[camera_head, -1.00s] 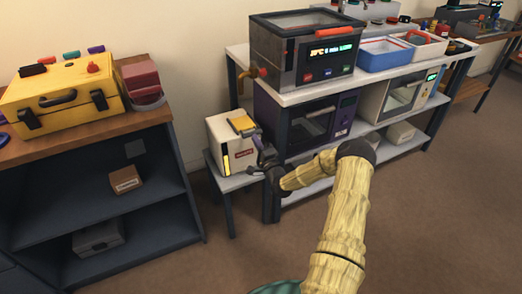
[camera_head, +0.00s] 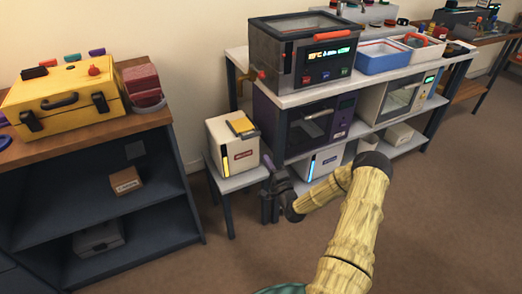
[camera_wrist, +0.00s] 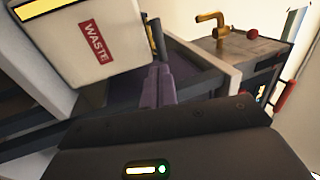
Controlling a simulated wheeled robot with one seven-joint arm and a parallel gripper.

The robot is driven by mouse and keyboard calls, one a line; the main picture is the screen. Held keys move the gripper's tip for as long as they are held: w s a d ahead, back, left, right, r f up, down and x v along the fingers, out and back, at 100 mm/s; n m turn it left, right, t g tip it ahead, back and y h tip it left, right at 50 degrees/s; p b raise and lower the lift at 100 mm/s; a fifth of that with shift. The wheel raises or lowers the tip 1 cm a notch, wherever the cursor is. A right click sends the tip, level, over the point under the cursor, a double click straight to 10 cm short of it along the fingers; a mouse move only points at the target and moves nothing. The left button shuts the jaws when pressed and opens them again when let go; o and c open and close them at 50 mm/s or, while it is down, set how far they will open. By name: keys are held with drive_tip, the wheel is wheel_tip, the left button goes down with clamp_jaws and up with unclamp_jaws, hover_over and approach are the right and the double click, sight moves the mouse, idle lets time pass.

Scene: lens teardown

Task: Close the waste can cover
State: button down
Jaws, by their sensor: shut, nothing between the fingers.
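The waste can (camera_head: 218,140) is a white box on a small grey stool, left of the workbench. Its red label and white front show close up at the upper left of the wrist view (camera_wrist: 60,45). The yellow cover (camera_head: 241,126) lies about flat on the can's top; whether it is fully seated cannot be told. A yellow edge of it shows beside the can in the wrist view (camera_wrist: 155,35). My gripper (camera_head: 267,163) is shut and empty, to the right of the can and lower than its top, apart from the cover. Its fingers also show in the wrist view (camera_wrist: 160,80).
The workbench (camera_head: 366,80) with a grey heater box (camera_head: 303,50) on top and a purple oven (camera_head: 308,120) below stands close right of my gripper. A dark shelf (camera_head: 120,155) with a yellow case (camera_head: 62,97) is at the left. The floor in front is clear.

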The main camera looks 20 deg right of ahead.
drive_tip(key=v, duration=0.4)
drive_tip(key=shift+s+a+f, duration=0.15)
drive_tip(key=shift+s+a, duration=0.1)
drive_tip(key=shift+s, duration=0.1)
drive_tip(key=a+r+n+g+y, duration=0.2)
drive_tip(key=a+n+g+y, duration=0.1)
drive_tip(key=a+n+g, duration=0.8)
drive_tip(key=s+a+r+n+g+h+p, duration=0.1)
drive_tip(key=s+a+r+n+g+h, duration=0.2)
drive_tip(key=s+r, duration=0.6)
drive_tip(key=s+a+r+n+g+h, duration=0.1)
drive_tip(key=s+a+r+n+g, duration=0.4)
drive_tip(key=s, duration=0.9)
wheel_tip(320, 180, up, 30)
drive_tip(key=d+m+p, duration=0.1)
drive_tip(key=p, duration=2.9)
drive_tip(key=shift+w+d+t, duration=0.2)
drive_tip(key=shift+d+t, duration=0.1)
drive_tip(key=shift+d, duration=0.05)
